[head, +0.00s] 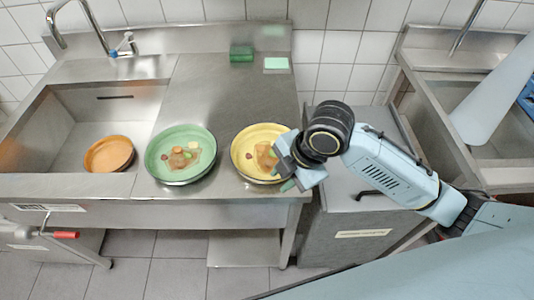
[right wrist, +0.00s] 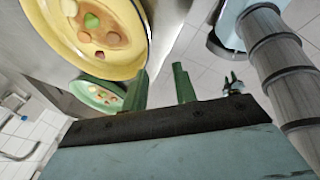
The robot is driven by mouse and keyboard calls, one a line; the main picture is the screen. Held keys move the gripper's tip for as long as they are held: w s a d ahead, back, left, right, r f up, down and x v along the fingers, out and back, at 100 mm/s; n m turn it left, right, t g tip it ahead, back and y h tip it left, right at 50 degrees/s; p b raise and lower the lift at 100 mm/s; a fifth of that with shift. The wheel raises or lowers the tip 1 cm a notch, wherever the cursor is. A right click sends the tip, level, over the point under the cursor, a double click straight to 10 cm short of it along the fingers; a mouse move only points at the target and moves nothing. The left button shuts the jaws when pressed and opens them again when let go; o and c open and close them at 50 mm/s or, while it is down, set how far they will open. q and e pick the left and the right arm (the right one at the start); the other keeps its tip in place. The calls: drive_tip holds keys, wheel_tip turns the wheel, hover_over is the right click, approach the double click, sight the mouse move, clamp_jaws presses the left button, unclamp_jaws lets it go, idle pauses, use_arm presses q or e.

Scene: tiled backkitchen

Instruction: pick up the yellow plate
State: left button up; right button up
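The yellow plate (head: 239,164) lies on the steel counter near its front right edge, with pieces of food on it. Its right side is hidden behind my right gripper (head: 285,173) in the head view. In the right wrist view, the yellow plate's rim (right wrist: 136,62) is close to one green finger of the right gripper (right wrist: 161,82). The two fingers are apart with a gap between them, and nothing is clearly held. I cannot tell whether the rim touches a finger.
A green plate (head: 151,158) with food sits left of the yellow plate. A green sponge (head: 241,54) lies at the counter's back. A grey cabinet (head: 345,240) stands to the right.

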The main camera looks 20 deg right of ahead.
drive_tip(key=w+d+r+n, duration=0.1)
drive_tip(key=w+d+n, duration=0.1)
drive_tip(key=w+d+r+n+h, duration=0.1)
drive_tip(key=w+d+r+n, duration=0.1)
drive_tip(key=shift+d+r+g, duration=0.1)
drive_tip(key=shift+r+g, duration=0.05)
drive_tip(key=shift+g, duration=0.25)
drive_tip(key=w+d+r+n+h, duration=0.1)
drive_tip(key=w+d+r+n, duration=0.2)
drive_tip(key=d+r+n, duration=0.25)
drive_tip(key=shift+m+g, duration=0.4)
drive_tip(key=shift+m, duration=0.05)
wheel_tip(320, 180, down, 8)
drive_tip(key=shift+w+r, duration=0.1)
drive_tip(key=shift+w, duration=0.05)
drive_tip(key=shift+w+a+f+b, duration=0.1)
drive_tip(key=shift+w+a+f, duration=0.1)
drive_tip(key=shift+f, duration=0.7)
drive_tip(key=shift+w+a+f+b, duration=0.1)
drive_tip(key=shift+a+f, duration=0.05)
drive_tip(key=shift+f, duration=0.7)
drive_tip(key=shift+w+a+f+b, duration=0.1)
drive_tip(key=shift+a+f, duration=0.1)
drive_tip(key=shift+f, duration=0.7)
clamp_jaws()
